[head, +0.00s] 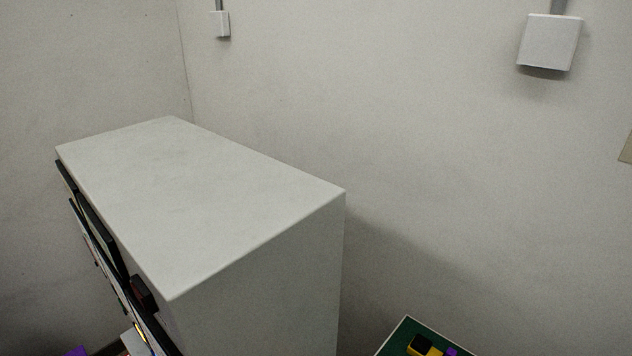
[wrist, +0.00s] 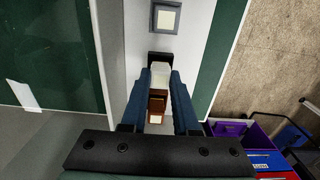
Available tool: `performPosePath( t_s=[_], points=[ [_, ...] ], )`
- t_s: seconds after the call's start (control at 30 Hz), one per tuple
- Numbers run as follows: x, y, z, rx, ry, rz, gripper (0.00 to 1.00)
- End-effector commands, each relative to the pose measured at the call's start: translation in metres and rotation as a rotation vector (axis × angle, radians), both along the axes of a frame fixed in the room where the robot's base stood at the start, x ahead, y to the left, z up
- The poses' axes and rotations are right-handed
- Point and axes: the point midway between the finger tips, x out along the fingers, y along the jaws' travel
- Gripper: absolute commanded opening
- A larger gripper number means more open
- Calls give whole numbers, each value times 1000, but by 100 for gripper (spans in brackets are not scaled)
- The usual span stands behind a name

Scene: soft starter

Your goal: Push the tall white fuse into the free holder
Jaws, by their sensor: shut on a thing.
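In the wrist view my gripper (wrist: 160,82) has its two blue fingers closed on the white fuse (wrist: 161,69), whose pale end shows between the fingertips. A dark holder piece (wrist: 160,56) lies just beyond that end. The fuse looks very close to it, but I cannot tell whether they touch or how deep the fuse sits. A brown block with a pale face (wrist: 156,105) shows lower down between the fingers. The head view shows neither the gripper nor the fuse; it shows the white cabinet (head: 210,200) with its front turned away to the left.
A grey square frame with a cream centre (wrist: 165,18) is on the light panel beyond the holder. Dark green surfaces (wrist: 55,50) flank the panel. A purple bin (wrist: 229,140) and blue and red items lie lower right. Two white boxes (head: 549,42) hang on the wall.

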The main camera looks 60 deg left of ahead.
Motion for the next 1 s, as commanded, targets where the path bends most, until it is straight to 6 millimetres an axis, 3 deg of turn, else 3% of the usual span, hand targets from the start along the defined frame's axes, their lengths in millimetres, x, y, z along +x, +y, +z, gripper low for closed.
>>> performPosePath(
  t_s=[0.03,0.07,0.23,0.67,1.0],
  points=[
    [0,0,-2,0,-1,0,0],
    [0,0,-1,0,-1,0,34],
    [0,0,-1,0,-1,0,64],
    [1,0,7,1,-2,0,64],
    [1,1,63,4,-5,0,64]
  ],
)
